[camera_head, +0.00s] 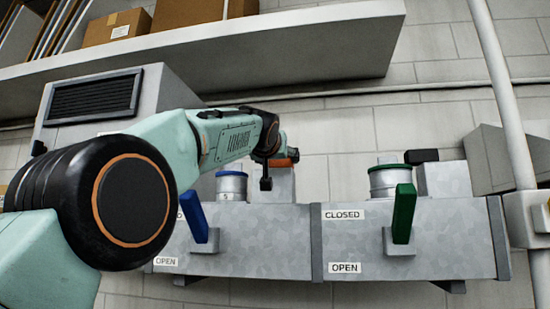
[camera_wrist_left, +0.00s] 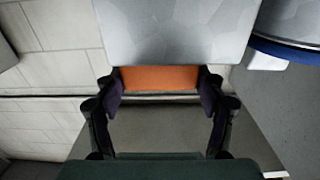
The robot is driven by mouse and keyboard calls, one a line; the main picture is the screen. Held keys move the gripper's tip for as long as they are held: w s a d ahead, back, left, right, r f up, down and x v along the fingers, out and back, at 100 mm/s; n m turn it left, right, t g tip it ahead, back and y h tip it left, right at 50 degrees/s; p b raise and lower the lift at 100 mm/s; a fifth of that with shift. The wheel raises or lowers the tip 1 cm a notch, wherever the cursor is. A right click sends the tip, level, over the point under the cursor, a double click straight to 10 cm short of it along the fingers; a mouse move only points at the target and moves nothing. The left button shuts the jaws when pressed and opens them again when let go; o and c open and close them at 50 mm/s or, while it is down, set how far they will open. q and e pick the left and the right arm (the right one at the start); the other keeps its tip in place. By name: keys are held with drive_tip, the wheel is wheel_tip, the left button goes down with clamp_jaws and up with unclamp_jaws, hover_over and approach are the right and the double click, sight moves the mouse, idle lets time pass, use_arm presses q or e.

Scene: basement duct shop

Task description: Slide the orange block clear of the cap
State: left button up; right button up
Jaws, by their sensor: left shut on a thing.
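The orange block (camera_head: 293,154) shows partly behind my left gripper, at the top of a grey metal box on the duct. In the left wrist view the orange block (camera_wrist_left: 160,79) lies between my two fingertips. My left gripper (camera_head: 277,163) is shut on it, with a finger at each side (camera_wrist_left: 160,90). A round metal collar with a blue-rimmed cap (camera_head: 231,173) stands left of the gripper; its blue rim (camera_wrist_left: 285,52) shows at the right of the wrist view. My right gripper is in neither view.
A second collar with a green-rimmed cap (camera_head: 390,167) stands to the right, beside a black block (camera_head: 422,156). Blue (camera_head: 194,215) and green (camera_head: 404,213) levers stick out from the duct (camera_head: 300,250). A shelf (camera_head: 300,45) overhangs above; a pipe (camera_head: 500,90) runs down the right.

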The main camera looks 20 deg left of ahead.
use_arm(q)
drive_tip(key=o, duration=1.2)
drive_tip(key=shift+d, duration=0.1)
drive_tip(key=o, duration=0.5)
drive_tip(key=shift+w+d, duration=0.15)
drive_tip(key=shift+d, duration=0.15)
drive_tip(key=shift+a, duration=0.2)
drive_tip(key=shift+s+a, duration=0.1)
drive_tip(key=shift+s, duration=0.15)
drive_tip(key=shift+v, duration=3.6)
